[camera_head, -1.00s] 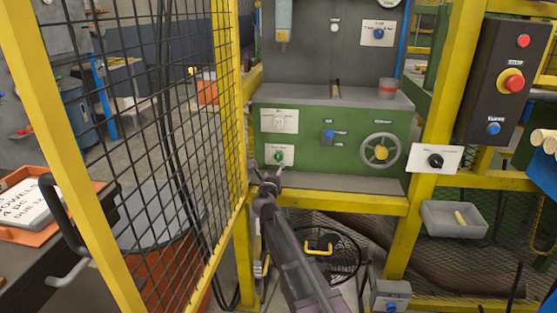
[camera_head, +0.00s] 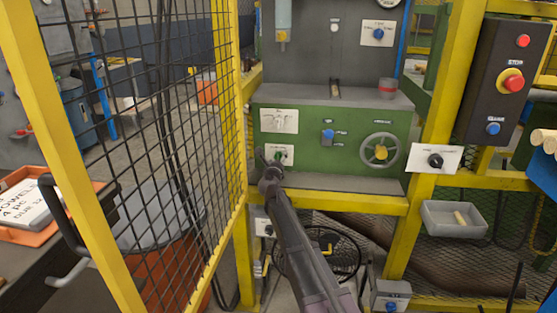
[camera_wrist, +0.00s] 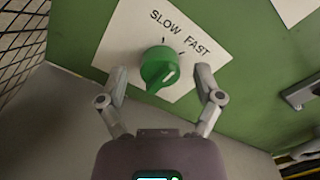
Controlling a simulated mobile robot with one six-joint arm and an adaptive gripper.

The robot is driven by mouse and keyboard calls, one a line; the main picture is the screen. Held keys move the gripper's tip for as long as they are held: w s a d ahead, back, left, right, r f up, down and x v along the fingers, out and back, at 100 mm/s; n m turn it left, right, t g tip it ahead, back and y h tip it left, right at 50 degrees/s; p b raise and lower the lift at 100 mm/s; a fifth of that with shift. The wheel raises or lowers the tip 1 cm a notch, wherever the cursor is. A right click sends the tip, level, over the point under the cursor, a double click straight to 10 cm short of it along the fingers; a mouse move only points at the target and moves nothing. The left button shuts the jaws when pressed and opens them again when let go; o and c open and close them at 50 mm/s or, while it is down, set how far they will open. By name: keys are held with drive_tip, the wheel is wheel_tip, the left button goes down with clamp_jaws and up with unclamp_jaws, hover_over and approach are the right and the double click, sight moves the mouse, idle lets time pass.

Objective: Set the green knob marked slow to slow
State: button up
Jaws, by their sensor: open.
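The green knob (camera_wrist: 158,66) sits on a white plate (camera_wrist: 118,42) marked SLOW and FAST in the wrist view. SLOW is at the top, FAST at the upper right. The knob has a raised grip and a pale mark on its lower right; which label it is set to I cannot tell. My gripper (camera_wrist: 161,78) is open, one finger at each side of the knob, with a gap on both sides. In the head view my gripper (camera_head: 272,160) is right at the plate (camera_head: 288,151) and partly hides the knob (camera_head: 278,156).
The green machine panel (camera_head: 310,150) also carries a white knob (camera_head: 281,118), a blue knob (camera_head: 328,135) and a handwheel (camera_head: 381,151). A yellow mesh fence (camera_head: 241,130) stands close on the left. A grey ledge (camera_head: 340,183) runs below the panel.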

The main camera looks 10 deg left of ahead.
drive_tip(key=c, duration=1.2)
drive_tip(key=shift+o, duration=0.2)
drive_tip(key=shift+n, duration=2.3)
